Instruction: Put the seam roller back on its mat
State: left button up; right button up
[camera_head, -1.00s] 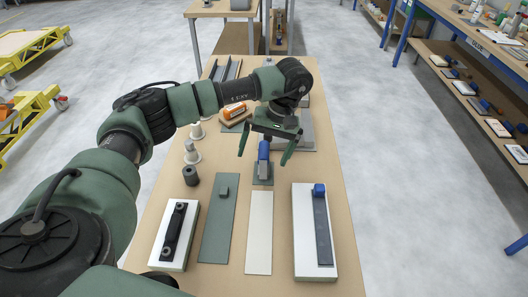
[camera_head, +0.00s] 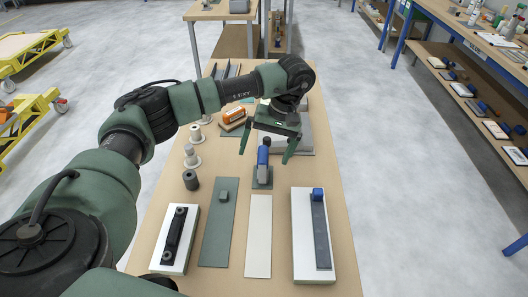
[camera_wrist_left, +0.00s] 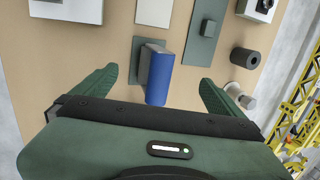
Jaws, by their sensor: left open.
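The seam roller, seen as a blue-handled tool (camera_head: 263,158), stands on a small grey-green mat (camera_head: 262,184) in the middle of the bench. In the left wrist view its blue handle (camera_wrist_left: 161,77) shows between the fingers, and part of the mat (camera_wrist_left: 137,58) shows beside it. My left gripper (camera_head: 265,155) is open above and around the handle. Its fingers (camera_wrist_left: 158,80) stand apart on both sides with a gap to the handle. The roller's lower end is hard to make out. My right gripper is not in view.
Nearby are a long green plate (camera_head: 217,230) with a block, a pale strip (camera_head: 259,235), a white slab (camera_head: 301,250) with a blue-ended bar, and a white block with a black handle (camera_head: 178,235).

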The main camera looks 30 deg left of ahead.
pick_arm(q)
jog(key=p+v, duration=0.3)
jog(key=v, duration=0.3)
jog(key=shift+r, duration=0.25)
dwell(0.6)
jog(key=shift+d, duration=0.15)
dwell(0.3)
